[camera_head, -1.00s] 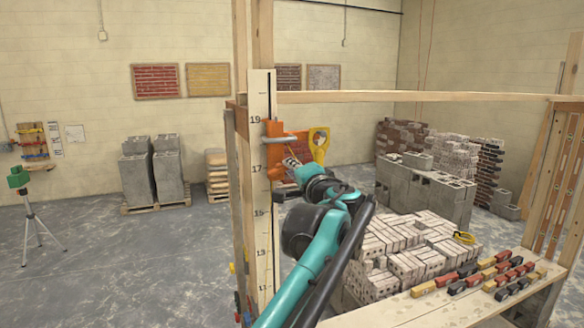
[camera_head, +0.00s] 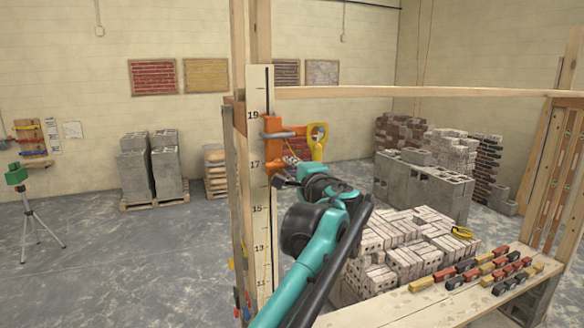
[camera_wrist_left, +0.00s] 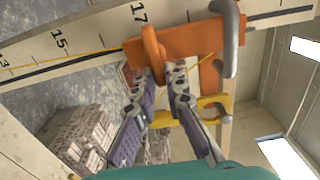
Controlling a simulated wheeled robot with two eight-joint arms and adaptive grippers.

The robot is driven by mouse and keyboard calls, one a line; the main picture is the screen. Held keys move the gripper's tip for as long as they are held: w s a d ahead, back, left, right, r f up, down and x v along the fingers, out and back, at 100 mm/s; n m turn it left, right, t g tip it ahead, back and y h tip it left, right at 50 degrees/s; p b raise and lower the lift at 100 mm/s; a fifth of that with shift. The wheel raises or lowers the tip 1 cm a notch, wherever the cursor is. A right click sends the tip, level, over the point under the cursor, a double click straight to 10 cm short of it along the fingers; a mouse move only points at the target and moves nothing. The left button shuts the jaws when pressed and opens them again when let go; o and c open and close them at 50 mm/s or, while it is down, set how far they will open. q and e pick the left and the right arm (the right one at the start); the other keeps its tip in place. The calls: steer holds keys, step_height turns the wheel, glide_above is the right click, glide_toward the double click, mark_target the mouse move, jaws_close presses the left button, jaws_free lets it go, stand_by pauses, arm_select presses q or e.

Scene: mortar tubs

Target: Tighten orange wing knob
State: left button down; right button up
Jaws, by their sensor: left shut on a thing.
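An orange clamp (camera_head: 273,152) sits on the numbered wooden rule on the upright post, near the 17 to 19 marks. It has a grey metal bar (camera_head: 279,135) and a yellow looped handle (camera_head: 317,143). In the left wrist view the orange wing knob (camera_wrist_left: 152,52) stands out from the clamp, below the 17 mark. My left gripper (camera_head: 290,168) is at the clamp. Its two fingers (camera_wrist_left: 160,80) lie on either side of the knob's wing and are shut on it. The knob is mostly hidden by my gripper in the head view. My right gripper is not in view.
The numbered rule (camera_head: 260,215) runs down the post. A wooden rail (camera_head: 420,92) crosses to the right. A plank (camera_head: 425,302) at lower right carries several coloured blocks. Stacked bricks (camera_head: 410,245) and grey blocks (camera_head: 420,187) stand behind. Open floor lies to the left.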

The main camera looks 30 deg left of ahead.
arm_select(q)
steer(key=shift+a+r, duration=0.15)
steer(key=shift+r, duration=0.05)
steer(key=c, duration=1.5)
jaws_free()
steer(key=shift+s, duration=0.1)
steer(key=shift+o, duration=0.2)
steer(key=shift+s+a, duration=0.2)
steer(key=v, duration=1.2)
steer(key=shift+s, duration=0.1)
steer(key=shift+f, duration=0.15)
